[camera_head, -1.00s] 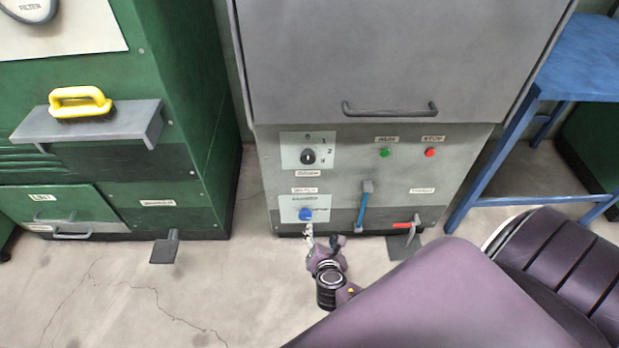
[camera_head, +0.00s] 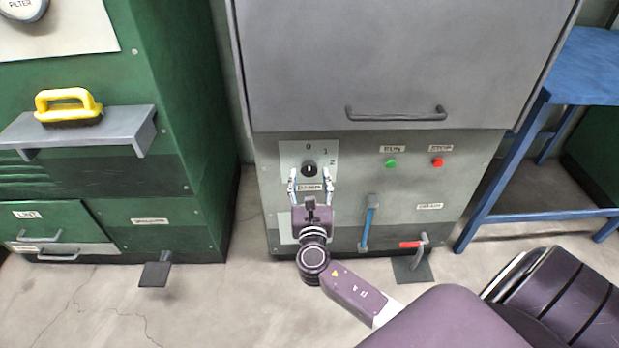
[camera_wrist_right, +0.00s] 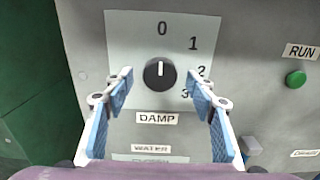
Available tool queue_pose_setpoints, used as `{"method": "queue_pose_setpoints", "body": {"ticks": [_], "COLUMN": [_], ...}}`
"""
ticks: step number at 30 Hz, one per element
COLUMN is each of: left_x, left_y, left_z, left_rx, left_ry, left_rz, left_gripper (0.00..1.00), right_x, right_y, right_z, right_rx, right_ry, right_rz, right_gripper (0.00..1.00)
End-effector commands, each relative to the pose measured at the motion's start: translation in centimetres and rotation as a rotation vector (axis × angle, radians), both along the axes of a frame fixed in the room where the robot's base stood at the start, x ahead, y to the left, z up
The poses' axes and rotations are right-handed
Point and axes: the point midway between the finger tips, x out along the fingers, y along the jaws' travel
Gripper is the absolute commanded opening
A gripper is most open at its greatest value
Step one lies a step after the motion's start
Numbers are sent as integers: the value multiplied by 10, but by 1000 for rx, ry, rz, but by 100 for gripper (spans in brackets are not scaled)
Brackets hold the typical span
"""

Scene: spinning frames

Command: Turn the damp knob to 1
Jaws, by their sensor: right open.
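The damp knob (camera_head: 310,169) is a black round dial on a pale plate on the grey machine. In the right wrist view the knob (camera_wrist_right: 159,74) has a white mark pointing up, about at the 0. The numbers 0, 1, 2 and 3 run from the top round to the right, above a DAMP label (camera_wrist_right: 157,118). My right gripper (camera_head: 310,176) is just in front of and below the knob, fingers up. In the wrist view its open blue-padded fingers (camera_wrist_right: 162,88) stand one on each side of the knob, apart from it. My left gripper is out of view.
A green RUN button (camera_head: 391,163) and red STOP button (camera_head: 437,162) sit to the right. A blue-handled lever (camera_head: 369,225) and red-handled lever (camera_head: 411,244) are lower. My right arm hides the lower left panel. A blue table (camera_head: 585,75) stands at right.

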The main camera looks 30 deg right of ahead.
Motion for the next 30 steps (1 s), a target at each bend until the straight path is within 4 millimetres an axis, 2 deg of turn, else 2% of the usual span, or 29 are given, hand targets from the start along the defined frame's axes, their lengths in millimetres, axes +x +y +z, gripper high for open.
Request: {"method": "queue_pose_setpoints", "body": {"ticks": [4,11,23,30], "left_x": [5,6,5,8], "left_y": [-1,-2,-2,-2], "left_z": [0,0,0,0], "left_rx": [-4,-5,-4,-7], "left_ry": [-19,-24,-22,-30], "left_rz": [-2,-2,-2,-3], "left_gripper": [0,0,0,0], "right_x": [8,8,8,8], "right_y": [-5,-5,-5,-5], "right_z": [0,0,0,-1], "right_rx": [1,1,2,21], "right_ry": [-1,0,0,-12], "right_rz": [0,0,1,1], "right_gripper": [52,52,10,9]}}
